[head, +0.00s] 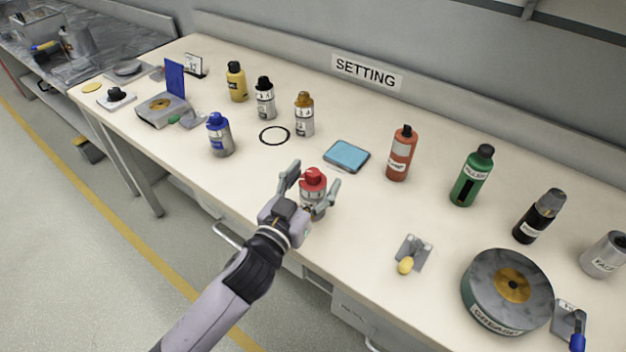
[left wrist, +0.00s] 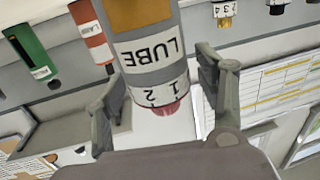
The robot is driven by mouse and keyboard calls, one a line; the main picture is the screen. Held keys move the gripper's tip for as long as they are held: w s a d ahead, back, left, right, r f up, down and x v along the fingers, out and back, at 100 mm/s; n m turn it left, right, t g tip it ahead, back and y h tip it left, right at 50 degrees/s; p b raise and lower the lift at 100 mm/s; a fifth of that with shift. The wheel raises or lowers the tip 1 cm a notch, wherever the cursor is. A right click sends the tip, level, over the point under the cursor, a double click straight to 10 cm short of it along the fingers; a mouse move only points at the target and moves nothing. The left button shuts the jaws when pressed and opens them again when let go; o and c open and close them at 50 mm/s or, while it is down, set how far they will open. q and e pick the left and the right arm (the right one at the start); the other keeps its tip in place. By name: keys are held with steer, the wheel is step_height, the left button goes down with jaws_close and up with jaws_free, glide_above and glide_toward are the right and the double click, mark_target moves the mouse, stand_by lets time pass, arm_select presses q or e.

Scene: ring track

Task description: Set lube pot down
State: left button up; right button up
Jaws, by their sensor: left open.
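The lube pot (head: 313,192) is a grey can with a red cap, near the front edge of the cream bench. It looks upright, and its base appears to be on the bench top. My left gripper (head: 313,182) is open, with one finger on either side of the pot. In the left wrist view the pot (left wrist: 150,50) appears upside down, with a LUBE label and a red cap, between the spread fingers (left wrist: 163,98). The gripper and arm hide part of its lower side in the head view. My right gripper is not in view.
A blue pad (head: 346,156) lies behind the pot, with a red-orange bottle (head: 401,153) and a green bottle (head: 472,175) to the right. A black ring (head: 275,135) and blue-capped bottle (head: 219,135) are left. A yellow-handled scraper (head: 411,254) and grease tin (head: 480,284) are front right.

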arm_select(q)
steer(key=shift+r, duration=0.15)
steer(key=v, duration=1.2)
steer(key=shift+p, duration=0.3)
